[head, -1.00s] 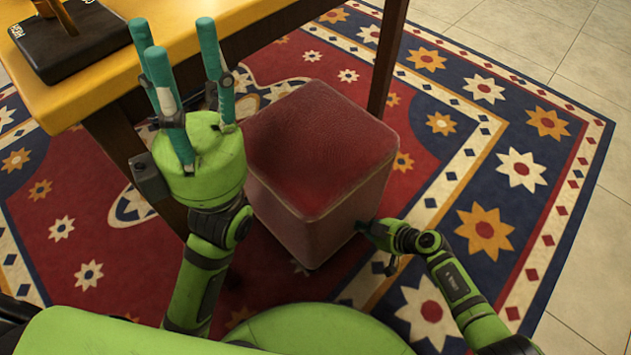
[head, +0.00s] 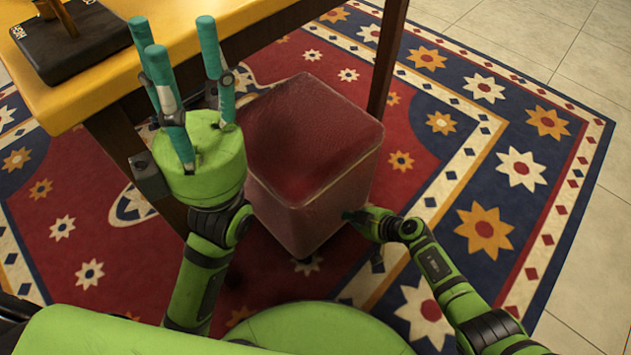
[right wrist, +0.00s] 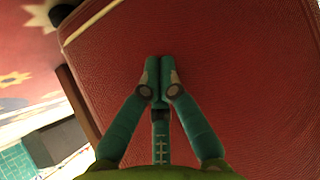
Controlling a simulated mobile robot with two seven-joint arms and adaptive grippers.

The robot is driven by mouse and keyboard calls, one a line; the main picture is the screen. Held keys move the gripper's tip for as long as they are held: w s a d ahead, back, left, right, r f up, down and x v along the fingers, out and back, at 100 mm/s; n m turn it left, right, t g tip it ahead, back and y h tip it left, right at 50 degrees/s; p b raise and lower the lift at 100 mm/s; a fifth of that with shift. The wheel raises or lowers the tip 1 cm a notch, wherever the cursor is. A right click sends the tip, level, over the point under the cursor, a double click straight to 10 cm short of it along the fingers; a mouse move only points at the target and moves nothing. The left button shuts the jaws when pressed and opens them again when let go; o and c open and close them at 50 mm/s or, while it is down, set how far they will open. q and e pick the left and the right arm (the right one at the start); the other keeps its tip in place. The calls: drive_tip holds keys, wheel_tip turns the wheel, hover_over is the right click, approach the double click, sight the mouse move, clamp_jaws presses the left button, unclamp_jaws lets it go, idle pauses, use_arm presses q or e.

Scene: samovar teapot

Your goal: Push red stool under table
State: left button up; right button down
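The red stool (head: 315,145) is a padded cube standing upright on the rug, at the right of the yellow table (head: 115,95) and close to its edge. In the head view its far left part lies beside the table edge. My right gripper (head: 350,215) is at the stool's lower right side face, seemingly touching it. In the right wrist view its fingertips (right wrist: 160,90) are together with nothing between them, against the red stool (right wrist: 230,70), which fills most of that view. My left gripper (head: 178,55) is raised in front of the table with its fingers spread, empty.
A dark table leg (head: 387,60) stands just beyond the stool. A black stand (head: 75,45) sits on the table. A patterned rug (head: 480,150) covers the floor, with clear room to the right. My left arm is close to the table's front edge.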

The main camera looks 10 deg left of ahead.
drive_tip(key=shift+a+r, duration=0.1)
drive_tip(key=w+a+b, duration=0.1)
drive_tip(key=w+a, duration=0.2)
drive_tip(key=a, duration=0.2)
drive_tip(key=shift+w, duration=0.2)
idle(0.4)
drive_tip(key=shift+a, duration=0.1)
drive_tip(key=shift+w+a+b, duration=0.55)
drive_tip(key=shift+a, duration=0.25)
drive_tip(key=shift+w+a+b, duration=0.55)
drive_tip(key=shift+a+b, duration=0.05)
drive_tip(key=shift+a, duration=0.15)
drive_tip(key=shift+w+a+b, duration=0.55)
drive_tip(key=shift+a, duration=0.25)
